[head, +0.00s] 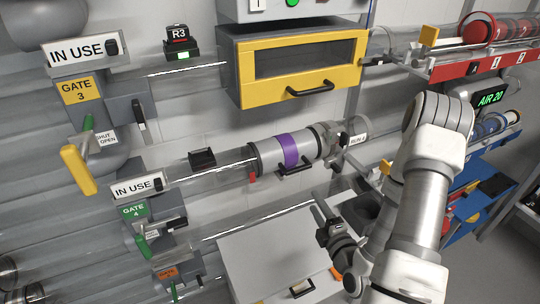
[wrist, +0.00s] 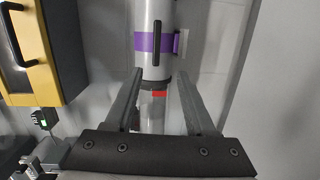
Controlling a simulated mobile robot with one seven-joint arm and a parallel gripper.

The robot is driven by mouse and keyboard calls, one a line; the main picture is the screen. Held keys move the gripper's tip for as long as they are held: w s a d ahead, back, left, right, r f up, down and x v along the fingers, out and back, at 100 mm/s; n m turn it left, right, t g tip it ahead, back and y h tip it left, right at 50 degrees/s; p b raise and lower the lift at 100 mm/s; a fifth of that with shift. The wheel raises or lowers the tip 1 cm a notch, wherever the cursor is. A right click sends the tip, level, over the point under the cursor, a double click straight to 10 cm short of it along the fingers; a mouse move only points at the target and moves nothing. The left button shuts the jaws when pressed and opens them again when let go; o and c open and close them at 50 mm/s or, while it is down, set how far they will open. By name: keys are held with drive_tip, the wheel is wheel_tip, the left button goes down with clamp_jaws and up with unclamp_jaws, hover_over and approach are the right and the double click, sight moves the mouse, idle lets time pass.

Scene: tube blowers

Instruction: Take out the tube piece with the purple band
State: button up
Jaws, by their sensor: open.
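The grey tube piece with the purple band (head: 290,150) sits in line in the clear tube run on the wall, between a dark collar with a red tab on its left and a metal fitting on its right. It has a black bar handle (head: 296,168). In the wrist view the tube piece (wrist: 153,65) lies beyond my fingers, its dark end ring and red mark between them. My gripper (wrist: 158,76) is open and empty, with one finger on each side of the tube line. In the head view my gripper (head: 318,205) is below the tube piece, apart from it.
A yellow-framed cabinet (head: 300,67) hangs above the tube piece and shows at left in the wrist view. Gate 3 (head: 78,90) and gate 4 (head: 135,212) levers are at left. A grey cabinet (head: 275,255) stands below. Red and blue racks are at right.

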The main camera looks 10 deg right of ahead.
drive_tip(key=s+t, duration=0.1)
drive_tip(key=b, duration=0.2)
approach(294, 173)
drive_tip(key=b, duration=0.6)
drive_tip(key=shift+w+d+h, duration=0.3)
drive_tip(key=shift+w+d, duration=0.05)
drive_tip(key=b, duration=0.5)
drive_tip(key=shift+w+a+b, duration=0.2)
drive_tip(key=shift+w+b, duration=0.1)
drive_tip(key=shift+b, duration=0.05)
drive_tip(key=w, duration=0.1)
drive_tip(key=w+b, duration=0.1)
drive_tip(key=w, duration=0.2)
drive_tip(key=shift+w+a+r, duration=0.1)
drive_tip(key=shift+w+r, duration=0.15)
drive_tip(key=shift+w, duration=0.1)
drive_tip(key=shift+w+a+f+b, duration=0.1)
drive_tip(key=shift+w+a+b, duration=0.1)
drive_tip(key=shift+w, duration=0.7)
drive_tip(key=shift+w+a+b, duration=0.1)
drive_tip(key=shift+w+b, duration=0.05)
drive_tip(key=shift+w, duration=0.75)
drive_tip(key=shift+w+a+f+b, duration=0.1)
drive_tip(key=shift+w+a+b, duration=0.1)
drive_tip(key=shift+w, duration=0.7)
